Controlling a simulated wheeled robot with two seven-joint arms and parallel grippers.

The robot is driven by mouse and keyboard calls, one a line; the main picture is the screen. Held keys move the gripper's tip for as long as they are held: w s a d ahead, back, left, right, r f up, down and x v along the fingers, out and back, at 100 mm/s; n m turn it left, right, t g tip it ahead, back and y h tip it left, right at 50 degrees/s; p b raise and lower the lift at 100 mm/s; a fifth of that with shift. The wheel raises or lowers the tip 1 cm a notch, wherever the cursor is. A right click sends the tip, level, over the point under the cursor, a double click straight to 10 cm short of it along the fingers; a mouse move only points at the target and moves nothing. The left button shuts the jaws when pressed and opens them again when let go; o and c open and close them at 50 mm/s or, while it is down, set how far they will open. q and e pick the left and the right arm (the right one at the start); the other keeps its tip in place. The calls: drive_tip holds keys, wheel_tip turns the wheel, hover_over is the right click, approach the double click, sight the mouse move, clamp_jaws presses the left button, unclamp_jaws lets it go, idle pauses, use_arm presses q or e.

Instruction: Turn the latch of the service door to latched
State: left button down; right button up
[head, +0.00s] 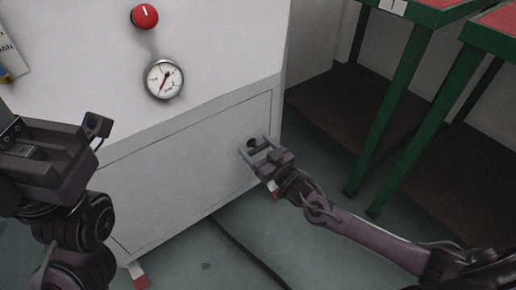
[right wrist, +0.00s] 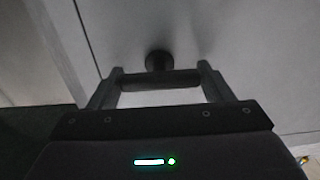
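The service door (head: 190,175) is the pale grey lower panel of the white cabinet, and it looks shut. Its dark latch (head: 252,143) is near the panel's right side. In the right wrist view, the latch shows as a round black knob (right wrist: 158,60) with a dark crossbar (right wrist: 160,79) lying level in front. My right gripper (head: 258,146) is at the latch, its fingers wide apart; it also shows in the right wrist view (right wrist: 160,88). The crossbar spans the gap between the fingertips; whether they press on it is unclear. My left gripper (head: 95,128) is away at left, its fingers unclear.
A red knob (head: 144,16) and a round gauge (head: 164,78) are on the cabinet above the door. Green-legged tables (head: 395,100) stand at right. A dark cable (head: 245,250) lies on the floor, which is otherwise mostly clear before the cabinet.

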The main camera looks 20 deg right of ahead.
drive_tip(key=c, duration=0.9)
